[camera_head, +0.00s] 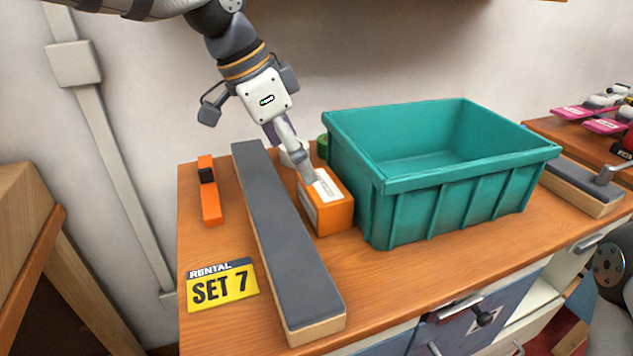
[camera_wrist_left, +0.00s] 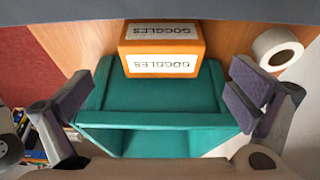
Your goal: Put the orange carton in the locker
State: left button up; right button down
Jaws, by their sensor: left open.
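The orange carton (camera_head: 335,215) stands upright on the wooden bench, between the grey-topped rail and the teal bin. Its white label reads GOGGLES in the left wrist view (camera_wrist_left: 160,68). My left gripper (camera_head: 310,172) comes down from above at the carton's back-left side in the head view and overlaps its top. In the wrist view my left gripper's fingers (camera_wrist_left: 160,105) are spread wide with nothing between the pads, the carton lying ahead of them. Whether they touch it cannot be told. My right gripper is not in view. I cannot clearly identify a locker.
The teal bin (camera_head: 440,200) is empty and close to the carton's right. The long rail (camera_head: 285,240) lies to its left. A white roll (camera_wrist_left: 278,47) is near the carton. An orange tool (camera_head: 209,200) and a SET 7 sign (camera_head: 222,286) lie left. Drawers (camera_head: 455,325) are below.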

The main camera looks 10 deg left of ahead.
aim_at(318, 185)
pick_arm(q)
jog(key=x, duration=1)
jog(key=shift+w+d+f+b, duration=0.1)
jog(key=shift+w+d+b, duration=0.25)
jog(key=shift+w+d, duration=0.15)
jog(key=shift+c, duration=0.2)
jog(key=c, duration=1)
jog(key=shift+c, duration=0.2)
